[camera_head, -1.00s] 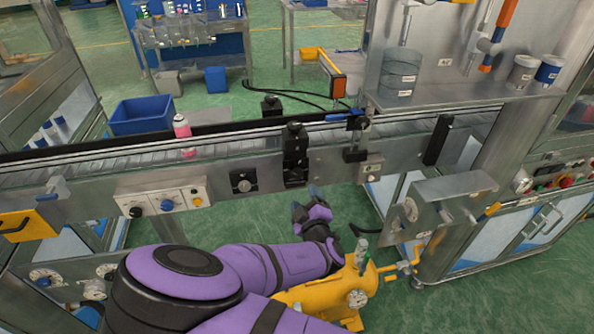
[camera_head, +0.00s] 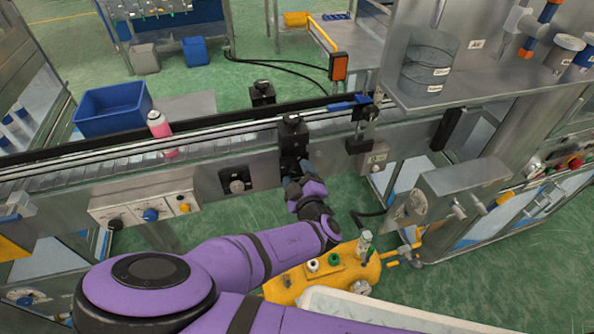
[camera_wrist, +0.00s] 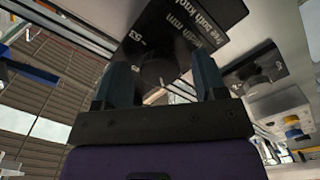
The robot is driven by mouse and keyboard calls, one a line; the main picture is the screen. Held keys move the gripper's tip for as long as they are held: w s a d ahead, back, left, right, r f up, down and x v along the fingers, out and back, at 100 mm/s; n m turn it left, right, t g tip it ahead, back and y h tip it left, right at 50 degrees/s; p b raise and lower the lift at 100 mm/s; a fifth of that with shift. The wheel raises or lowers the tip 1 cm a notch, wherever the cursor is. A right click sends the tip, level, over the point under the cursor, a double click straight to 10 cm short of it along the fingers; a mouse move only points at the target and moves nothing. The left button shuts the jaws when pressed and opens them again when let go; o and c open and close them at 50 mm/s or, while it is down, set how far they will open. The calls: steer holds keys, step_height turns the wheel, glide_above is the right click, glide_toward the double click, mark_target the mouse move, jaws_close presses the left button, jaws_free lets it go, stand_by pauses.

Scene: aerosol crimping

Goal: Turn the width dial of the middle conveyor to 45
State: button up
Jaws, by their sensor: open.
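In the wrist view the black dial plate (camera_wrist: 205,25) carries upside-down white lettering about mm and knobs, with a marking that looks like 53. Its round black knob (camera_wrist: 158,66) lies between the two fingers of my gripper (camera_wrist: 162,80), which are apart. Whether they touch the knob I cannot tell. In the head view my gripper (camera_head: 298,182) is at the conveyor's front face, just under the black clamp post (camera_head: 292,135); the dial there is hidden behind it. A second black dial plate (camera_head: 237,181) is to its left, also in the wrist view (camera_wrist: 258,72).
A pink can (camera_head: 160,132) stands on the conveyor (camera_head: 95,172). A button panel (camera_head: 145,208) is on the left front. A steel box (camera_head: 450,190) juts out on the right. A yellow tank (camera_head: 325,268) sits below my arm. A blue bin (camera_head: 112,108) is behind.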

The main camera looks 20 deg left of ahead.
steer(key=shift+c, duration=0.2)
steer(key=c, duration=0.9)
steer(key=shift+m, duration=0.3)
steer(key=m, duration=1)
steer(key=shift+m, duration=1.5)
steer(key=shift+s, duration=0.1)
